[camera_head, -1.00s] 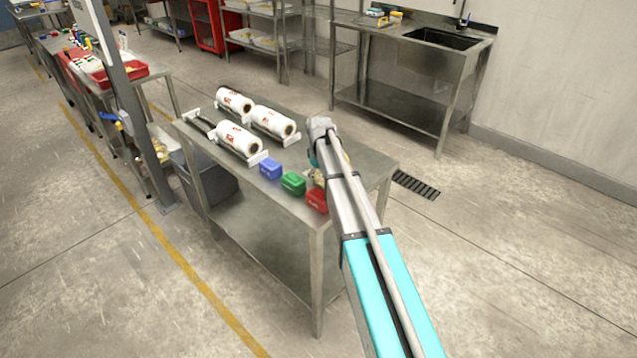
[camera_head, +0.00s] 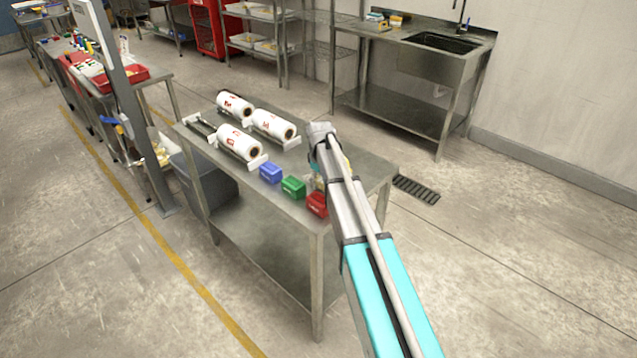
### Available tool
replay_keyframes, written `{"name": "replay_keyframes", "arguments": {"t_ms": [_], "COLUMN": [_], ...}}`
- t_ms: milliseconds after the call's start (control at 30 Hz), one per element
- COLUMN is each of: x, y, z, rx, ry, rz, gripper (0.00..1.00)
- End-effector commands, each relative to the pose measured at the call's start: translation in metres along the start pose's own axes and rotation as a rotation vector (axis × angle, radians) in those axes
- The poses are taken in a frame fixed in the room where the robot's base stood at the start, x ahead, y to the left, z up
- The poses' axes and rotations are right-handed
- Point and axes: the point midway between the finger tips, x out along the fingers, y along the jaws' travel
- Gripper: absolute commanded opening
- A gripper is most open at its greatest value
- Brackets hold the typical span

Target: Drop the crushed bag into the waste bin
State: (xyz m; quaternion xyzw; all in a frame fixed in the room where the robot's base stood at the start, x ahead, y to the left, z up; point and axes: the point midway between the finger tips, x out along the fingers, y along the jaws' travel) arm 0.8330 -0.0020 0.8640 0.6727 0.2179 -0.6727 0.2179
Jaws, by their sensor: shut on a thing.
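My arm reaches over the steel table, and its wrist hides most of my gripper (camera_head: 318,172) from this view. The gripper is low over the right part of the tabletop, just behind the red box. A small pale tan patch, seemingly the crushed bag (camera_head: 319,184), shows at the left edge of my arm; the rest of it is hidden. My gripper is shut on it, though the fingertips are not clear. A dark grey bin (camera_head: 218,187), apparently the waste bin, stands on the floor at the table's left end, partly hidden by a table leg. It is well left of my gripper.
The steel table (camera_head: 225,172) carries several white film rolls (camera_head: 240,142) and a blue box (camera_head: 270,173), a green box (camera_head: 293,187) and a red box (camera_head: 317,204) along its front edge. A grey post (camera_head: 135,120) stands left of the bin. The front floor is clear.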

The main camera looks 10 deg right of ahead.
Motion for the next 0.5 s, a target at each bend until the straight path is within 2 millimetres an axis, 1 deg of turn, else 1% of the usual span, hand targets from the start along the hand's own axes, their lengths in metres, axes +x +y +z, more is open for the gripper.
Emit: {"name": "replay_keyframes", "arguments": {"t_ms": [67,100,500], "x": [0.0,0.0001,-0.0042], "y": [0.0,0.0,0.0002], "z": [0.0001,0.0001,0.0002], "rx": [0.0,0.0,0.0], "ry": [0.0,0.0,0.0], "rz": [0.0,0.0,0.0], "gripper": [0.29,0.22,0.22]}}
